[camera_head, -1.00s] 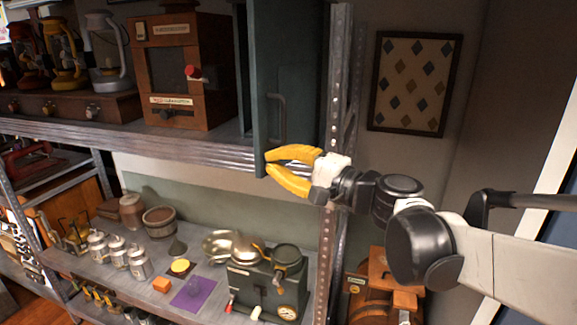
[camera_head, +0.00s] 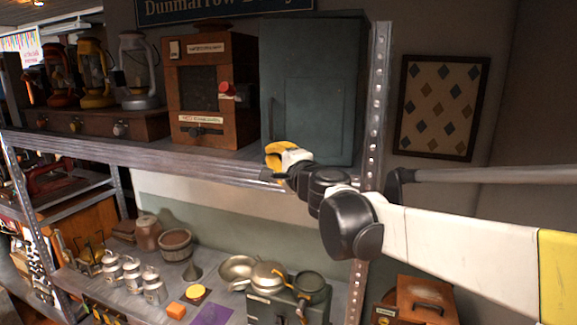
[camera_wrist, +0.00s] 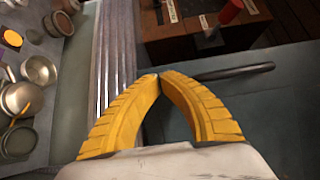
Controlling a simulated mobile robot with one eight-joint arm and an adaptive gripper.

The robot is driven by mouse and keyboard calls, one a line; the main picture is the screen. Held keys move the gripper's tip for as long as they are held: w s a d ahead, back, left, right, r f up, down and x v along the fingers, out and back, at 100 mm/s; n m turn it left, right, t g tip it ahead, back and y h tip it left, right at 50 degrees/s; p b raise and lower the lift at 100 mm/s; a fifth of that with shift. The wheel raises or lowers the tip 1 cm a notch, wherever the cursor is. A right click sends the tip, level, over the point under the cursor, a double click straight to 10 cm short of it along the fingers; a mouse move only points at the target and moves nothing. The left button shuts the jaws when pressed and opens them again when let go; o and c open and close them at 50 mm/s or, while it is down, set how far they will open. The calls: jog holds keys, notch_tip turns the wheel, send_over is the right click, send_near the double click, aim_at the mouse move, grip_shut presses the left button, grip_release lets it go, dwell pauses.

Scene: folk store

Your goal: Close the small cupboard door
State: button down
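The small dark green cupboard (camera_head: 312,100) stands at the right end of the upper shelf. Its door (camera_wrist: 230,115) now faces forward and looks flat against the cupboard front; I cannot tell whether a thin gap is left. The dark bar handle (camera_wrist: 235,72) lies just beyond my fingertips in the wrist view. My gripper (camera_wrist: 157,76) has its yellow fingers with tips together and nothing visible between them. In the head view my gripper (camera_head: 272,150) is at the door's lower left, by the shelf edge. I cannot tell whether it touches the door.
A wooden box with a red knob (camera_head: 202,90) stands close to the cupboard's left. The metal shelf post (camera_head: 376,110) is just right of it. The lower shelf holds pans (camera_head: 240,267) and jars. Lanterns (camera_head: 137,70) stand at the far left.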

jog(key=shift+w+a, duration=0.2)
jog(key=shift+w, duration=1.7)
jog(key=shift+s, duration=0.1)
